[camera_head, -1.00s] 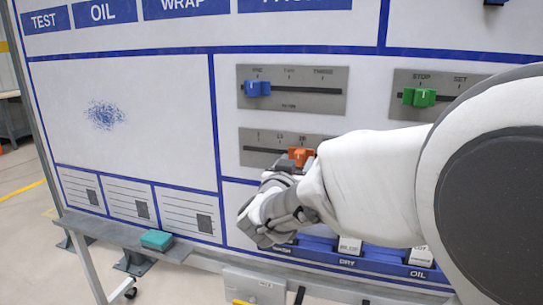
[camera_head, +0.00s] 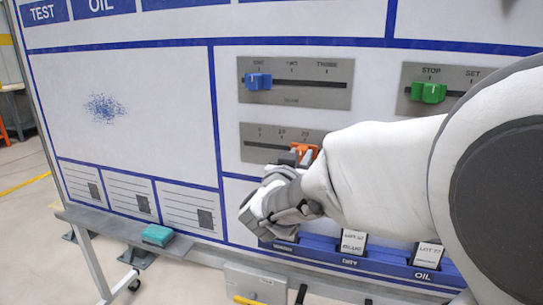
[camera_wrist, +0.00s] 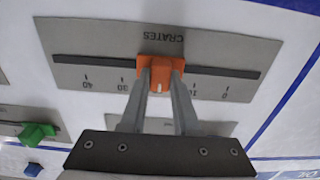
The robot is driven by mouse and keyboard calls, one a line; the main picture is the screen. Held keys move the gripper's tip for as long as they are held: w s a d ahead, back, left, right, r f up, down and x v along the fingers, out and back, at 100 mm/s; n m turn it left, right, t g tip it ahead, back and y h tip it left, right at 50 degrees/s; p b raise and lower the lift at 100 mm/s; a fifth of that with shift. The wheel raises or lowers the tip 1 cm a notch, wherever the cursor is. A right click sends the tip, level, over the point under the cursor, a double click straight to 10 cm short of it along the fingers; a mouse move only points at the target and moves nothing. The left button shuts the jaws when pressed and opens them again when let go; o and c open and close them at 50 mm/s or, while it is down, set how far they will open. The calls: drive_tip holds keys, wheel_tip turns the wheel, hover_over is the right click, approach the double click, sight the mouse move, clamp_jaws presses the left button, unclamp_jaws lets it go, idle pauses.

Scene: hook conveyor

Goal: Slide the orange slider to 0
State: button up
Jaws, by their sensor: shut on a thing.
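The orange slider (camera_head: 307,150) sits on a grey scale plate (camera_head: 262,133) on the whiteboard. In the wrist view the orange slider (camera_wrist: 161,63) stands in a dark slot marked CRATES, upside down there. It is near the middle, between the 30 and 10 marks; the mark beneath is hidden. The 0 mark (camera_wrist: 227,90) is at the right in the wrist view and at the left in the head view. My gripper (camera_wrist: 160,80) is shut on the orange slider, one finger on each side. In the head view my gripper (camera_head: 297,156) and forearm hide the plate's right part.
A blue slider (camera_head: 258,81) on its own plate is above, and a green slider (camera_head: 428,92) is to the right. Blue trays with labelled cards (camera_head: 353,243) run below my wrist. A teal block (camera_head: 157,235) lies on the ledge. The slot left of the orange slider is clear.

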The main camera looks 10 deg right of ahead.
clamp_jaws()
idle(1.0)
